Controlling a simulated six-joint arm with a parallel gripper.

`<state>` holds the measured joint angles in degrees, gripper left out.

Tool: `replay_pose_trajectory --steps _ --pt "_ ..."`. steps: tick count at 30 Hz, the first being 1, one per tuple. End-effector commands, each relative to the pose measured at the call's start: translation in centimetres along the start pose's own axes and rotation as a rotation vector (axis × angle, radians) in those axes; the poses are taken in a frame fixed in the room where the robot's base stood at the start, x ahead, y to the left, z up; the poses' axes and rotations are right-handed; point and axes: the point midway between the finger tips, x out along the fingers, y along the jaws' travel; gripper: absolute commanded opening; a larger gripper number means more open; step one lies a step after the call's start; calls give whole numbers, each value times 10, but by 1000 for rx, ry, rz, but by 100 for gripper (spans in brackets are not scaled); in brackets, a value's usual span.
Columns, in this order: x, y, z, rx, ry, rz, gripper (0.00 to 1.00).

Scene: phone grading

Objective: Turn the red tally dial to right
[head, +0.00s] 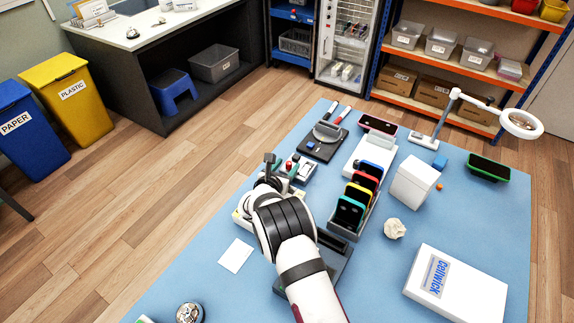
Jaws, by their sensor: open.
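A small red part, which looks like the red tally dial (289,165), shows on a small pale panel (303,170) near the middle of the blue table. It is too small for me to tell which way the dial points. My gripper (269,164) is open, just left of the red part, with its dark fingers beside the panel. I cannot tell whether a finger touches the dial. My wrist and forearm hide part of the pale unit below the gripper.
A rack of coloured phones (356,203) stands right of my arm. A black tray with tools (322,141) lies behind the panel. A white box (414,182), a crumpled ball (395,229), and a Cenwick box (455,287) stand farther right. A white card (236,255) lies on the left.

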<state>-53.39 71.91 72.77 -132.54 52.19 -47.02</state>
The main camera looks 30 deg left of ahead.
Motion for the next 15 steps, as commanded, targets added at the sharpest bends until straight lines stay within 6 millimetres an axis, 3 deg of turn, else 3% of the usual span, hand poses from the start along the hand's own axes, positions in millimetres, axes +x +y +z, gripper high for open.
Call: replay_pose_trajectory --steps 11,15 --pt "8 0 0 0 0 0 53" --pt "8 0 0 0 0 0 28"
